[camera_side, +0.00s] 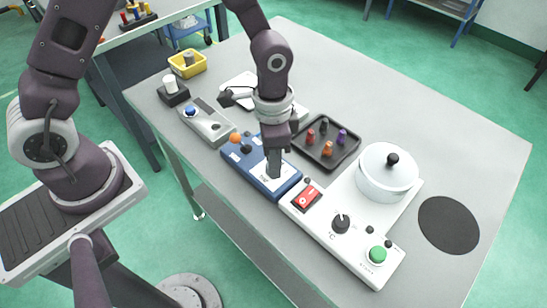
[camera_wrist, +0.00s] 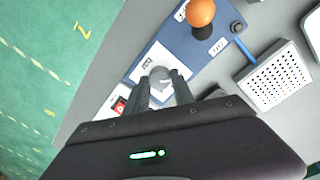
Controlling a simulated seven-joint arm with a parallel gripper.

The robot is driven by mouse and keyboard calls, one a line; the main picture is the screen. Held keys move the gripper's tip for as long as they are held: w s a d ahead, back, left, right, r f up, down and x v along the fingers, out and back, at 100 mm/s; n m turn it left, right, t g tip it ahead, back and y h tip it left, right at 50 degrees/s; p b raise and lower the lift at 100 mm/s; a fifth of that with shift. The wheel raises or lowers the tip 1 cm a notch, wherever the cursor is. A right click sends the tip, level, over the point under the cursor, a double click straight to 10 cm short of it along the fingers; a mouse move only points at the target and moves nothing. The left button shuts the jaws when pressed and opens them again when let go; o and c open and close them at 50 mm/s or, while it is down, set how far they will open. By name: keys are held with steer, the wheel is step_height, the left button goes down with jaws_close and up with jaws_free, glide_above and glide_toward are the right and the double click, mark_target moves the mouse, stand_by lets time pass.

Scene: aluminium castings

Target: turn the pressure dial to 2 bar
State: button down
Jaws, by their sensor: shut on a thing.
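The blue panel (camera_side: 240,168) lies on the grey bench and bears the dial. My gripper (camera_side: 273,172) points down over its right part and hides the dial there. In the wrist view, the grey round dial (camera_wrist: 160,73) sits between the two fingertips of my gripper (camera_wrist: 161,84) on a white scale plate (camera_wrist: 146,66) on the blue panel (camera_wrist: 185,50). The fingers are shut on the dial. The scale marks are mostly covered and too small to read, so I cannot tell the dial's setting.
An orange ball knob (camera_wrist: 201,12) stands up on the panel's other end. A white panel (camera_side: 322,222) with a red switch (camera_side: 307,197), black knob (camera_side: 340,223) and green button (camera_side: 377,254) adjoins on the right. A black tray (camera_side: 326,153) with pegs and a white pot (camera_side: 387,175) are nearby.

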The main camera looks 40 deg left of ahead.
steer(key=shift+n, duration=0.4)
steer(key=c, duration=1.1)
jaws_free()
step_height(320, 180, up, 7)
steer(key=shift+w+a+r, duration=0.1)
steer(key=shift+a, duration=0.05)
